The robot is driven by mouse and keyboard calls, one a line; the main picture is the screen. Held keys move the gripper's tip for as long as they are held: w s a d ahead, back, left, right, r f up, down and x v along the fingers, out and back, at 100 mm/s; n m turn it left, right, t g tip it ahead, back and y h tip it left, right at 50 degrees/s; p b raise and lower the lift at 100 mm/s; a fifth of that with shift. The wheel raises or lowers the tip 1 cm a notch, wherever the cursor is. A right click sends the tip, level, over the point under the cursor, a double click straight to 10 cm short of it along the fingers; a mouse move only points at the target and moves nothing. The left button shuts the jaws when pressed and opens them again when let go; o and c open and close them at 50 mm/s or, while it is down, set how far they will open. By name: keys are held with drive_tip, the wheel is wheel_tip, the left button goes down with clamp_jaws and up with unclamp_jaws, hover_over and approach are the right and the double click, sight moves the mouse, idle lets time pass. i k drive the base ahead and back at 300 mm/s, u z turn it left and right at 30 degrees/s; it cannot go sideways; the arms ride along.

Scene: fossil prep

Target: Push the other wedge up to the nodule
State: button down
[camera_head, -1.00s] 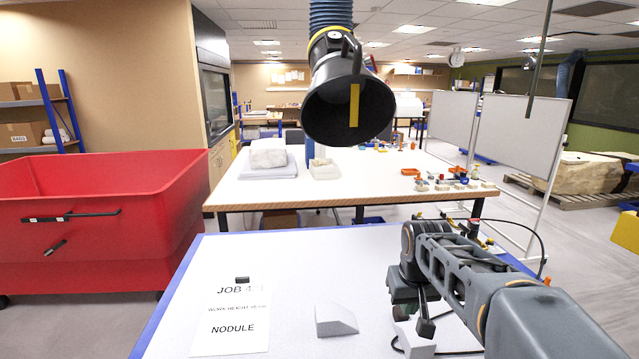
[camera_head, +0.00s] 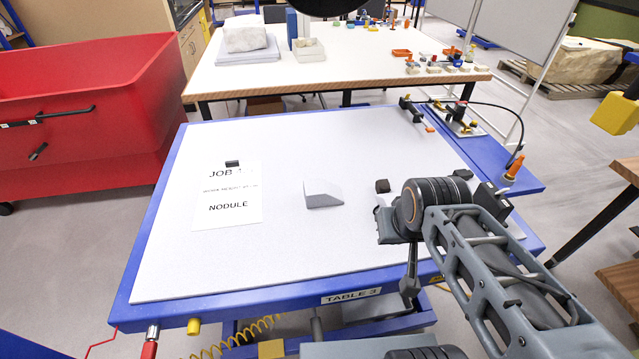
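A pale wedge (camera_head: 322,195) with a sloping face lies on the white tabletop, right of the printed sheet. A small dark brown lump (camera_head: 382,186), which looks like the nodule, sits to its right, apart from it. A pale grey piece (camera_head: 382,213), perhaps the other wedge, shows just in front of the lump, mostly hidden behind my arm. Whether it touches the lump is unclear. My gripper (camera_head: 410,288) hangs down on the right, nearer the camera than these pieces; its finger gap cannot be made out.
A sheet marked NODULE (camera_head: 228,196) lies at the left with a small black block (camera_head: 232,163) at its top. The blue-framed table (camera_head: 270,262) is otherwise largely clear. A blue side shelf (camera_head: 490,165) holds small fittings and a cable. A red bin (camera_head: 90,110) stands left.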

sight(321, 193)
drive_tip(key=z, duration=0.05)
drive_tip(key=k, duration=1.1)
drive_tip(key=u, duration=1.35)
drive_tip(key=i, duration=1.3)
drive_tip(key=z, duration=0.1)
